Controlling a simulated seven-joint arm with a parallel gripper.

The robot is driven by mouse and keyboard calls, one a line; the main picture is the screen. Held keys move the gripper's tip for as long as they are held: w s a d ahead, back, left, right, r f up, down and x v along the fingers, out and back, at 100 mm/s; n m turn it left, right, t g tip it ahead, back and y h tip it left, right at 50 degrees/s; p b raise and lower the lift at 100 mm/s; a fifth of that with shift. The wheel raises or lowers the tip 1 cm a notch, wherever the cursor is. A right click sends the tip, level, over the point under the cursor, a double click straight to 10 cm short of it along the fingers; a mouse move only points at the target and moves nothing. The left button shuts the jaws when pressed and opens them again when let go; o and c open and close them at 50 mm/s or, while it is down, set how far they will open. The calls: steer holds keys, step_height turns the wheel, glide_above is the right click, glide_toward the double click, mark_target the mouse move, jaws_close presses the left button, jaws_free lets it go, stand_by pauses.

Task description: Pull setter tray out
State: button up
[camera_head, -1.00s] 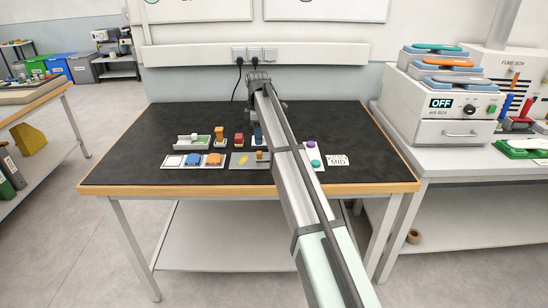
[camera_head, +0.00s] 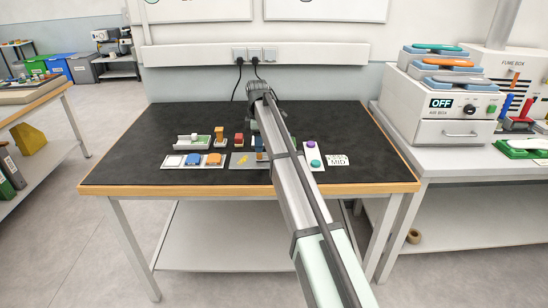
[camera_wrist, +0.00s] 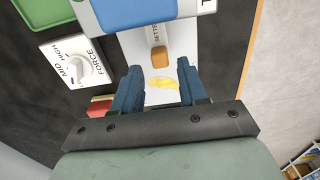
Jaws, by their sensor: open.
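The setter tray is a pale flat tray with a wooden knob (camera_wrist: 159,57) and a yellow patch (camera_wrist: 163,84); its white surface (camera_wrist: 134,46) carries a partly cut-off "SETTE" label in the wrist view. In the head view the grey tray (camera_head: 236,164) lies in the front row on the black table mat, partly behind my arm. My gripper (camera_wrist: 159,67) is open, with its two blue fingers apart over the tray. The knob shows between and just beyond the fingertips. Whether the fingers touch the tray cannot be told.
A white force dial (camera_wrist: 75,63) sits left of the fingers in the wrist view, with a green piece (camera_wrist: 42,12) and a blue block (camera_wrist: 150,10) beyond. The mat's left side is clear.

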mark_target(237, 160)
steer(key=shift+f, duration=2.6)
steer(key=shift+r, duration=0.15)
stand_by(0.5)
steer(key=c, duration=0.6)
steer(key=shift+a, duration=4.45)
steer(key=o, duration=0.6)
